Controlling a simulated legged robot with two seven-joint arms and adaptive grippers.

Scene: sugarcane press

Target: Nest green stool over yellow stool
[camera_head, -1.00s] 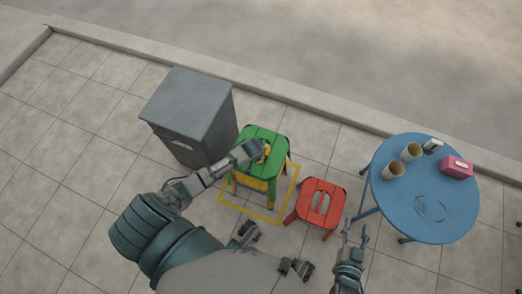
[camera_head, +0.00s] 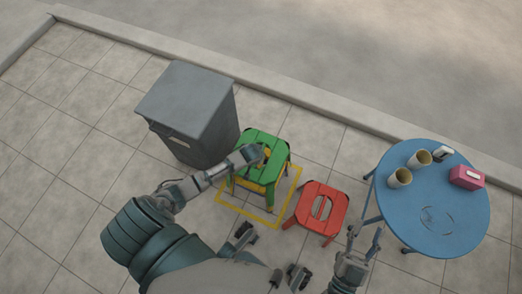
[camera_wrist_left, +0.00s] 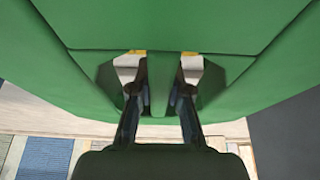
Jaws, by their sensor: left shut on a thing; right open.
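The green stool (camera_head: 262,143) stands over the yellow stool (camera_head: 259,187), inside the yellow square outline on the pavement. Only parts of the yellow stool show below the green seat and through its slot. My left gripper (camera_head: 265,155) is at the slot in the green seat. In the left wrist view, its two fingers (camera_wrist_left: 160,80) reach into the slot of the green stool (camera_wrist_left: 160,25) and are shut on it. Whether the green seat rests fully on the yellow one cannot be told. My right gripper (camera_head: 366,239) is open and empty, beside the blue table's left edge.
A red stool (camera_head: 321,207) stands right of the yellow outline (camera_head: 231,206). A grey bin (camera_head: 190,110) stands close left of the green stool. The blue round table (camera_head: 440,195) holds cups (camera_head: 400,177) and a pink box (camera_head: 467,177). A curb runs behind.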

